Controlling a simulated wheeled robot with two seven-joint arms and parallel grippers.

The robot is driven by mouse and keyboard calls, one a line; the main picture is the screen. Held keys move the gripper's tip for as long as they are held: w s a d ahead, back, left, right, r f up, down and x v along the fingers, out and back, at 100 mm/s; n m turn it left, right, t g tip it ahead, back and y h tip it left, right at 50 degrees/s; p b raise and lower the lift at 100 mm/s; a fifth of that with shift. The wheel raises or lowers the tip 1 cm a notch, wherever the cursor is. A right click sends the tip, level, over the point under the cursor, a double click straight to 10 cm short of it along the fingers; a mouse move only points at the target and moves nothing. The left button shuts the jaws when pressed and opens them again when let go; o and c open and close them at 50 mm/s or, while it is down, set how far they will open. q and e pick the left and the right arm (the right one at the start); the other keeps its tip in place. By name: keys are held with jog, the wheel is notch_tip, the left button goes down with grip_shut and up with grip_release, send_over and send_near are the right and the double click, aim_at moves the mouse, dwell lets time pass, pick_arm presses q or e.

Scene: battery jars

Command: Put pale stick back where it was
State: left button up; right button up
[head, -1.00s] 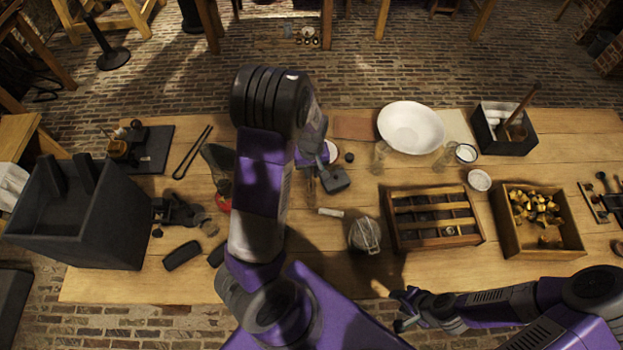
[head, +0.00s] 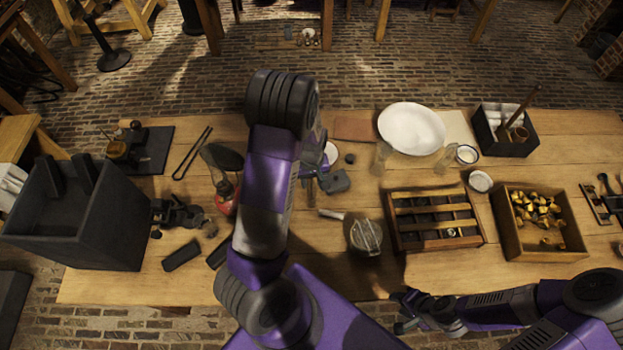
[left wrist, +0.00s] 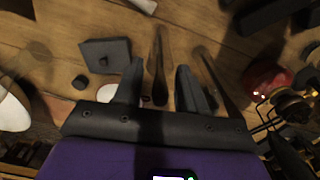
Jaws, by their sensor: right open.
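A short pale stick (head: 331,214) lies on the wooden table, left of the wire-topped glass jar (head: 364,237). A pale piece at the top edge of the left wrist view (left wrist: 143,5) looks like the same stick. My left gripper (left wrist: 158,88) is above the table with its two fingers apart. A brown rod (left wrist: 158,50) shows between the fingers, apparently below them; I cannot tell whether they touch. In the head view my left arm mostly hides this gripper. My right gripper (head: 400,312) is open at the table's front edge, and nothing shows in it.
A slatted wooden tray (head: 398,240) stands right of the jar, and a box of brass pieces (head: 508,240) beyond it. A dark block (head: 336,182) lies by my left gripper. A white bowl (head: 411,128) and a black bin (head: 75,225) stand on the table.

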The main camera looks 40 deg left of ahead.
pick_arm(q)
jog(key=shift+r, duration=0.25)
notch_tip(320, 180, up, 12)
jog(key=shift+f+p, duration=0.1)
jog(key=shift+p, duration=0.75)
